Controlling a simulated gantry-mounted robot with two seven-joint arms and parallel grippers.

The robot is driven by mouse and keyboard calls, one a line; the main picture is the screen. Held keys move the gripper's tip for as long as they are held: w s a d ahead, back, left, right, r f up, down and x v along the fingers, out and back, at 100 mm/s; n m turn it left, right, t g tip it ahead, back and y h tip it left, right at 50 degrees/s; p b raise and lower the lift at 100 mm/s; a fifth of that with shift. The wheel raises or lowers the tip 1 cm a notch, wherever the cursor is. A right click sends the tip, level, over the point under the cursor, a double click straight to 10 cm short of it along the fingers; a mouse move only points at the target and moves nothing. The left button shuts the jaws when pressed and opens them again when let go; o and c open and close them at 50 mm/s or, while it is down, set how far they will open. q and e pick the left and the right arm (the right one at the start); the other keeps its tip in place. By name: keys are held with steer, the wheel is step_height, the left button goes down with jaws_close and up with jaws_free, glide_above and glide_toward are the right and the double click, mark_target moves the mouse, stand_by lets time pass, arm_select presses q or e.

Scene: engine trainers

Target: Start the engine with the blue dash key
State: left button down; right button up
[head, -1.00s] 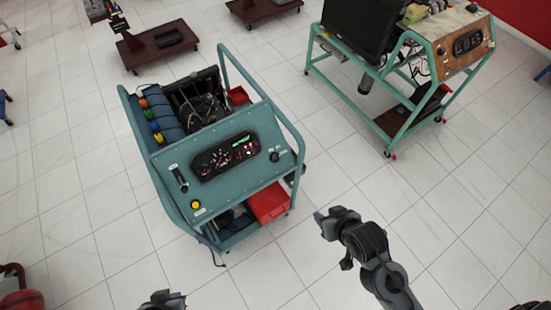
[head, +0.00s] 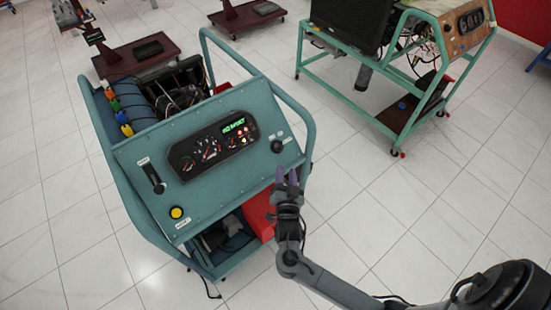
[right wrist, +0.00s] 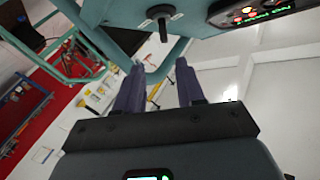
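The blue engine trainer's dash panel (head: 215,160) faces me in the head view. A dark key knob (head: 277,146) sits at the right end of the panel, beside the gauge cluster (head: 213,145). In the right wrist view the key (right wrist: 160,17) shows as a round base with a dark stem. My right gripper (head: 288,178) is just below and right of the key, apart from it. In the right wrist view my gripper (right wrist: 156,68) is open, its purple fingers apart with nothing between them. My left gripper is out of view.
A lever (head: 153,178) and a yellow button (head: 176,212) are on the panel's left side. A tubular frame rail (head: 309,150) runs along the trainer's right side, close to my gripper. A second trainer (head: 420,95) stands at the upper right, with clear floor between.

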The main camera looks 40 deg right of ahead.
mark_target(282, 148)
arm_select(q)
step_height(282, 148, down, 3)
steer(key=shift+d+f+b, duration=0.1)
steer(key=shift+b, duration=0.95)
arm_select(e)
steer(key=x, duration=1.1)
steer(key=shift+w+a, duration=0.1)
steer(key=shift+w, duration=0.5)
jaws_close()
